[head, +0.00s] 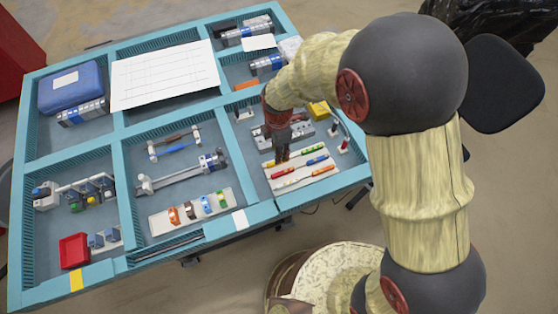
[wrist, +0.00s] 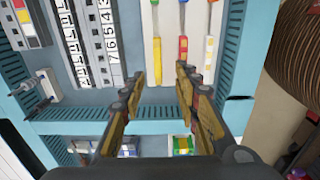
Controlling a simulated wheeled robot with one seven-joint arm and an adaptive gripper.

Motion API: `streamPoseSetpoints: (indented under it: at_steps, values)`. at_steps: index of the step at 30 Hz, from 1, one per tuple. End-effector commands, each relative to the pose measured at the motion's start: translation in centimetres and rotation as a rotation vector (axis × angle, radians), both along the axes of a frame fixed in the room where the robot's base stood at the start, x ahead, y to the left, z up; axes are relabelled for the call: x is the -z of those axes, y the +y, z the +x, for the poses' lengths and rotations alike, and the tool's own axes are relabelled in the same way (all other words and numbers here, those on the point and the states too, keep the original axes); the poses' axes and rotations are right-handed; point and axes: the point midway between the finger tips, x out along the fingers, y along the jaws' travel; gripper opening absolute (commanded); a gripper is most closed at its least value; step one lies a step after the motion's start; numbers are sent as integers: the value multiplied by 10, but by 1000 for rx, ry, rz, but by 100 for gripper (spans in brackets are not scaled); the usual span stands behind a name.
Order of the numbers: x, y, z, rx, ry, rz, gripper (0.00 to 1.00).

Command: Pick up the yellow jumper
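I cannot make out for certain which thing is the yellow jumper. A white tray (head: 160,224) at the lower middle of the head view holds several small coloured pieces, one of them orange-yellow (head: 190,210). My gripper (head: 280,160) points down over the right compartment, by a white plate with coloured slim tools (head: 303,161). In the wrist view my gripper (wrist: 158,80) is open, its fingers apart with nothing between them.
Teal walls (head: 215,85) divide the table into compartments. Grey terminal strips (wrist: 108,45) lie beside the tools. A yellow block (head: 319,109) sits behind my gripper. A blue case (head: 72,85), a white sheet (head: 165,75) and a red bin (head: 74,251) stand further left.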

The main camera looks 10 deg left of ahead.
Motion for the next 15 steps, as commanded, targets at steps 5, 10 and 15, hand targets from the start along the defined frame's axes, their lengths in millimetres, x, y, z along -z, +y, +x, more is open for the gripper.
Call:
streamPoseSetpoints:
  at_steps: [5,10,15]
  values:
    - [20,0,0,-1,3,-2,32]
    - [32,0,1,0,3,-2,32]
    - [56,1,5,1,4,-3,32]
